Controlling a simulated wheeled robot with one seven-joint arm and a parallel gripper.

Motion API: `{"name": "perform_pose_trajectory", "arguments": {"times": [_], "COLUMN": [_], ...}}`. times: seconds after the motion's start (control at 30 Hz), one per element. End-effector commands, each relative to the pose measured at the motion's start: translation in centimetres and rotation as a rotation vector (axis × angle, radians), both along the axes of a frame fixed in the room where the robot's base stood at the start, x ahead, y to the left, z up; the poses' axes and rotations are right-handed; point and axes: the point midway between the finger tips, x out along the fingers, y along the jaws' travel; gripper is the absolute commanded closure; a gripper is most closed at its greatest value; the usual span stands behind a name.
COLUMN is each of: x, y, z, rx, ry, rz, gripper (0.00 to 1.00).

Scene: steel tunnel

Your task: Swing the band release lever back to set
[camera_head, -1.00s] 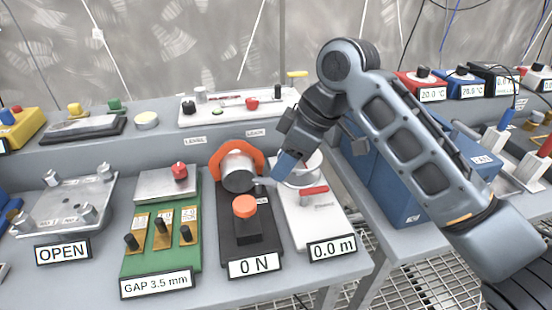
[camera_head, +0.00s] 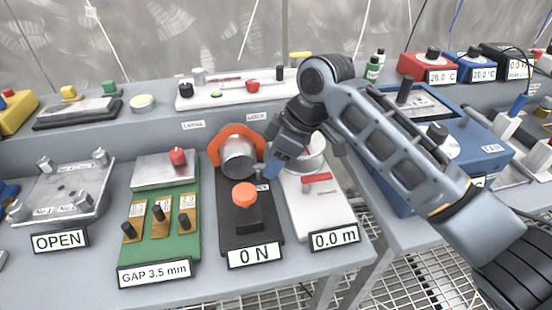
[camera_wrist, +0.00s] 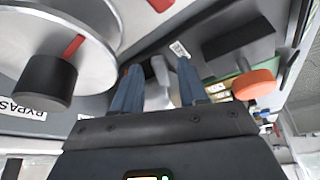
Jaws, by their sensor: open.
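The band unit, marked 0 N, has a black base (camera_head: 237,230), an orange band (camera_head: 222,140) around a grey drum (camera_head: 240,160), and an orange knob (camera_head: 244,195), which also shows in the wrist view (camera_wrist: 255,84). My gripper (camera_head: 274,167) points down at the right side of this unit, beside the drum. In the wrist view its two blue fingers (camera_wrist: 158,72) are apart. A pale grey post (camera_wrist: 160,88), possibly the release lever, shows between them. I cannot tell whether they touch it. My gripper hides that part of the unit in the head view.
A green GAP 3.5 mm board (camera_head: 160,245) stands on the left. A blue box (camera_head: 470,150) is at the right. A rear shelf carries several devices.

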Motion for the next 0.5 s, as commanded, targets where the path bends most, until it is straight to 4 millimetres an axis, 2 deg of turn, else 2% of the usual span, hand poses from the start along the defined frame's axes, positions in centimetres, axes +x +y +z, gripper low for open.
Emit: {"name": "perform_pose_trajectory", "arguments": {"times": [0.17, 0.5], "x": [-0.01, -0.02], "y": [0.01, 0.00], "z": [-0.01, 0.00], "rx": [0.000, 0.000], "ry": [0.000, 0.001], "rz": [0.000, 0.000], "gripper": [0.59, 0.92]}}
